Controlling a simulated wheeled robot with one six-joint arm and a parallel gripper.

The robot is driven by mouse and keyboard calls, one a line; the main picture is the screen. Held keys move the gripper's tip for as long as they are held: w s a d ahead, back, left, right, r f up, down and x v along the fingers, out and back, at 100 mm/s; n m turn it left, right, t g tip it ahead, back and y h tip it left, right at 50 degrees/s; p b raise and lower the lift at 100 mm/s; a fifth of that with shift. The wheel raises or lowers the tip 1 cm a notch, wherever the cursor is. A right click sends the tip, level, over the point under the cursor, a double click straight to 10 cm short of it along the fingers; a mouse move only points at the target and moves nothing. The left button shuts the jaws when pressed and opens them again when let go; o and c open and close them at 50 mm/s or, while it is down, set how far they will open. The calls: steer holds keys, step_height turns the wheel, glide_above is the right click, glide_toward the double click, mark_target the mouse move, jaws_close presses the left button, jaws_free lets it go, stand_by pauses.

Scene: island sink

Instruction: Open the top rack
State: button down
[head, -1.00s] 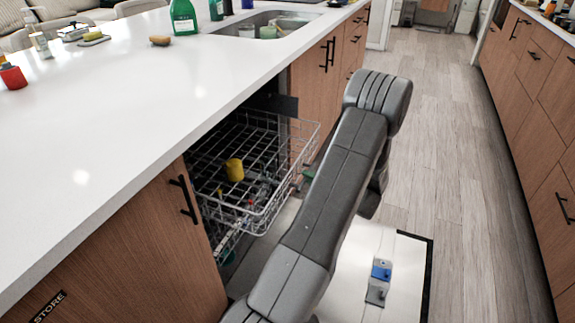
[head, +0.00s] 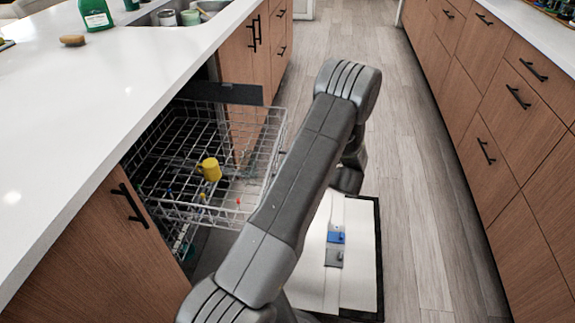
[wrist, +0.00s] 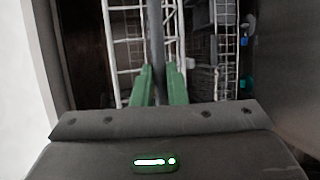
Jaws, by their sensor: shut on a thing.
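The top rack (head: 235,133) is a white wire basket that stands well out of the dishwasher under the counter, with a yellow cup (head: 209,169) in it. In the wrist view, my gripper (wrist: 160,72) has two green fingers closed about a grey vertical bar at the rack's wires (wrist: 126,50).
The white counter (head: 110,90) runs above the rack on the left. Wooden cabinets (head: 135,245) flank the opening. Drawers (head: 500,120) line the right side. The wooden floor (head: 425,180) between them is clear.

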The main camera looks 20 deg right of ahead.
steer(key=c, duration=1.5)
jaws_free()
steer(key=shift+o, duration=0.2)
steer(key=shift+d, duration=0.1)
steer(key=p+v, duration=0.1)
steer(key=v, duration=1.2)
steer(key=shift+s+p, duration=0.3)
steer(key=shift+w+d+r, duration=0.1)
steer(key=b+x, duration=0.1)
steer(key=x, duration=1.2)
steer(key=shift+w+a+b, duration=0.25)
steer(key=shift+b, duration=0.1)
